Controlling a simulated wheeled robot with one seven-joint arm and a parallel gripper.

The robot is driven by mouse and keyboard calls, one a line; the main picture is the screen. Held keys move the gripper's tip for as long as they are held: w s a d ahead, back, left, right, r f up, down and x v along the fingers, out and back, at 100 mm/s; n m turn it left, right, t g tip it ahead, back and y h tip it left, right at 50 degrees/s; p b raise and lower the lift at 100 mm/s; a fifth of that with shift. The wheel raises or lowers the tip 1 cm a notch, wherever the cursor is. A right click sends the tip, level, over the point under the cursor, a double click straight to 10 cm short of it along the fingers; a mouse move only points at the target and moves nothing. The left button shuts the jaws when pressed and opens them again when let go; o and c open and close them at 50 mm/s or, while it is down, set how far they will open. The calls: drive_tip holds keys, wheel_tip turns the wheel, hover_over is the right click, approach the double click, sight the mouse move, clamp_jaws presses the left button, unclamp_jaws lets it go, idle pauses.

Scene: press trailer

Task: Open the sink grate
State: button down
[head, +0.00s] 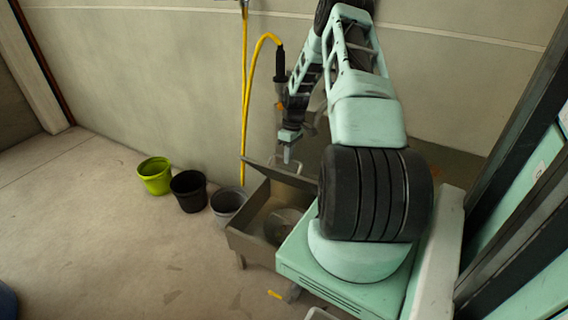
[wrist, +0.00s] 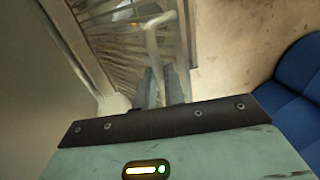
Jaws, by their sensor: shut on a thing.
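The metal sink (head: 248,243) stands low against the wall beside my base, with its basin exposed from above. The sink grate (head: 262,167) shows as a thin dark slanting edge along the basin's back, apparently tilted up. In the wrist view the slatted grate (wrist: 112,42) fills the upper left, with a pale bent metal handle (wrist: 151,38) running down to my fingers. My gripper (head: 287,158) points down over the back of the sink. Its fingers (wrist: 163,90) are close together and shut on the grate's handle; the exact contact is partly hidden.
A green pot (head: 155,176), a black pot (head: 188,191) and a grey pot (head: 228,203) stand in a row left of the sink. A yellow hose (head: 244,110) hangs on the wall behind. A blue seat-like object (wrist: 300,85) shows at right. The left floor is open.

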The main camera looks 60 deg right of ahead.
drive_tip(key=shift+s+d, duration=0.2)
drive_tip(key=shift+d, duration=0.7)
drive_tip(key=shift+f, duration=0.1)
drive_tip(key=c, duration=1.5)
unclamp_jaws()
drive_tip(key=shift+w+a, duration=0.1)
drive_tip(key=shift+r, duration=0.2)
drive_tip(key=d+r, duration=0.1)
drive_tip(key=r, duration=0.4)
drive_tip(key=d+r, duration=0.1)
drive_tip(key=r, duration=0.5)
drive_tip(key=d+r+p, duration=0.1)
drive_tip(key=r, duration=0.4)
drive_tip(key=shift+w+d+r, duration=0.15)
drive_tip(key=shift+r, duration=0.25)
